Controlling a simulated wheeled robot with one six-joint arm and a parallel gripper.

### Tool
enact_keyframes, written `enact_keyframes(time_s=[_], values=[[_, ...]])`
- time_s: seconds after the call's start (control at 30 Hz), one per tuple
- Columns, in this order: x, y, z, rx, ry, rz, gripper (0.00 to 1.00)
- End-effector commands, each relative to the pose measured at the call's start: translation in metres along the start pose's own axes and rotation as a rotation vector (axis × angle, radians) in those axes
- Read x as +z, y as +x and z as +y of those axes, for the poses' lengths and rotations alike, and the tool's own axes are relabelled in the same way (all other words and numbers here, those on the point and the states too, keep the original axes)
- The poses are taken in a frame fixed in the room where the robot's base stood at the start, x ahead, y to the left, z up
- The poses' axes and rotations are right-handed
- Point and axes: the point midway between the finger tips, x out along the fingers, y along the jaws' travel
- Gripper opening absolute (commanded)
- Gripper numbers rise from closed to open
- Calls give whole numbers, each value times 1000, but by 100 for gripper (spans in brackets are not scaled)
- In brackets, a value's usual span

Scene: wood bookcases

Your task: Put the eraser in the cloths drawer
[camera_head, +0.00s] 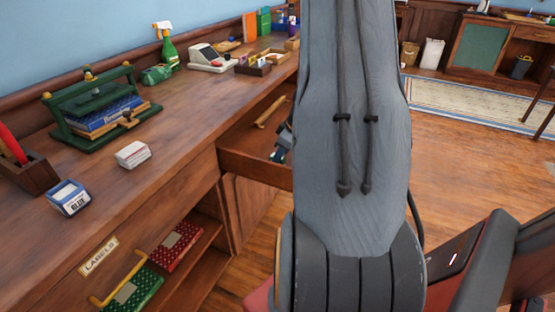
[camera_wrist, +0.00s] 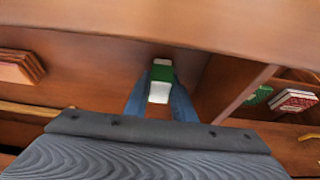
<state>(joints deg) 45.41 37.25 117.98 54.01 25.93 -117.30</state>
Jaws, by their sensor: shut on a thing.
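My gripper (camera_wrist: 160,98) is shut on the eraser (camera_wrist: 160,82), a small block with a green band and white ends, held between blue fingers in the wrist view. In the head view my arm hides most of the gripper, and only a dark part of it (camera_head: 282,145) shows beside the arm. An open wooden drawer (camera_head: 250,166) stands out from under the counter there, partly behind my arm. The gripper appears over or inside it; its height above the drawer floor cannot be told. No label naming the cloths drawer is readable.
The counter (camera_head: 185,120) carries a card stack (camera_head: 133,153), a green rack (camera_head: 98,108) and a spray bottle (camera_head: 166,45). A drawer labelled LABELS (camera_head: 99,256) and a shelf with a red book (camera_head: 176,246) are below. Open floor (camera_head: 465,160) lies to the right.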

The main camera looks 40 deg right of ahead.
Motion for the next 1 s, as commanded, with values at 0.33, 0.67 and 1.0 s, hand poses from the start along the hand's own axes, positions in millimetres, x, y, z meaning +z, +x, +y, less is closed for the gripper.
enact_keyframes(time_s=[0.33,0.67,1.0], values=[[0,3,0,1,-1,0,0],[1,3,0,0,-1,0,42],[-1,-1,0,0,-1,0,42]])
